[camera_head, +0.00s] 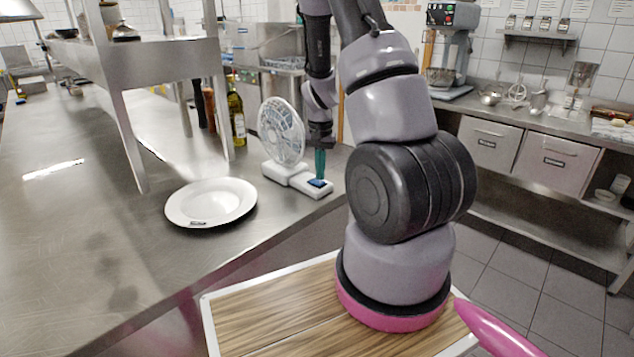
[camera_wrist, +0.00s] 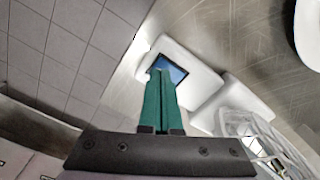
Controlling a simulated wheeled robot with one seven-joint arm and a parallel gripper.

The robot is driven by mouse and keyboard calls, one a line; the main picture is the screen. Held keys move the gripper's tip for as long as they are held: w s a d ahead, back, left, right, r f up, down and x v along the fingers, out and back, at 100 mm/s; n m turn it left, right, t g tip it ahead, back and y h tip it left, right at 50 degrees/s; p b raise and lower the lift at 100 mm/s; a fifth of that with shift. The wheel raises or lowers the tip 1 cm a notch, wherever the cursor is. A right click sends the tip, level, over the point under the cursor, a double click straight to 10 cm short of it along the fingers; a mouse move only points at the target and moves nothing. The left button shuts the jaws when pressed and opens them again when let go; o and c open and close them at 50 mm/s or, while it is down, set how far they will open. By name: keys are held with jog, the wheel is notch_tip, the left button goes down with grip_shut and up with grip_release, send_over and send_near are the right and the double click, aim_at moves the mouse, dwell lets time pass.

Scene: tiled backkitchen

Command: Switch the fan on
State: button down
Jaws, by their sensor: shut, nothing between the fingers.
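The fan (camera_head: 282,131) is white with a round caged head and stands on the steel counter near its right edge. Its flat white base reaches toward the front right and carries a blue switch (camera_head: 317,183). In the wrist view the switch (camera_wrist: 169,68) shows as a dark blue rectangle on the white base (camera_wrist: 205,80), and the fan cage (camera_wrist: 265,135) is at the lower right. My gripper (camera_head: 320,176) has green fingers, shut and empty, pointing down at the switch. In the wrist view the fingertips (camera_wrist: 161,72) overlap the switch's edge; I cannot tell whether they touch it.
A white plate (camera_head: 211,203) lies on the counter left of the fan. An oil bottle (camera_head: 237,112) stands behind, beside a steel shelf post (camera_head: 222,105). The counter edge runs close to the fan base, with tiled floor (camera_wrist: 70,45) beyond it.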

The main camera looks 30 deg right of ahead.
jog(key=shift+f, duration=0.65)
dwell(0.3)
jog(key=shift+r, duration=3.5)
notch_tip(320, 180, up, 19)
jog(key=n+t+y, duration=0.2)
jog(key=t, duration=0.1)
send_over(320, 182)
jog(key=s+a, duration=0.6)
jog(key=a, duration=0.2)
jog(key=s+a+r+n+t, duration=0.1)
jog(key=s+a+r+t, duration=0.3)
jog(key=s+r, duration=0.6)
jog(key=s+a, duration=0.1)
jog(key=s, duration=0.3)
jog(key=shift+a+n, duration=0.25)
jog(key=shift+n, duration=0.15)
